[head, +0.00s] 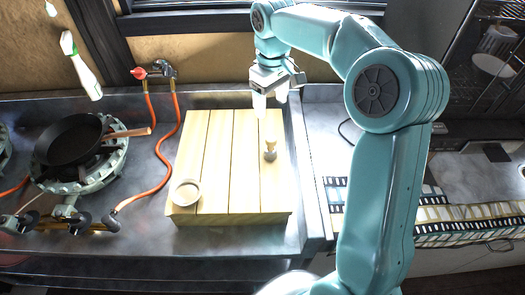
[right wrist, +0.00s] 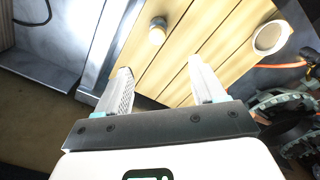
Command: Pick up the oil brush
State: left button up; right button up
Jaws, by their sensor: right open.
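My right gripper (head: 270,100) is open and empty. It hangs above the far right part of the board, behind the brush and apart from it. Its two pale fingers (right wrist: 160,68) show spread in the right wrist view. My left gripper is in neither view.
A small round bowl (head: 185,192) sits at the board's front left corner. A black pan (head: 72,140) rests on a gas burner at left, with an orange hose (head: 165,150) between it and the board. A window frame and clay wall are behind.

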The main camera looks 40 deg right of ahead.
aim_at(271, 138)
jog(key=f, duration=0.7)
jog(key=d+f, duration=0.1)
jog(key=f, duration=0.3)
jog(key=shift+s+f, duration=0.2)
jog(key=shift+f, duration=0.15)
jog(key=f, duration=0.4)
jog(key=shift+a+f+p, duration=0.2)
jog(key=shift+p, duration=0.1)
jog(key=shift+w+f, duration=0.15)
jog(key=shift+f, duration=0.3)
jog(key=shift+a+r, duration=0.1)
jog(key=shift+r, duration=0.05)
jog(key=shift+c, duration=0.6)
jog(key=c, duration=1)
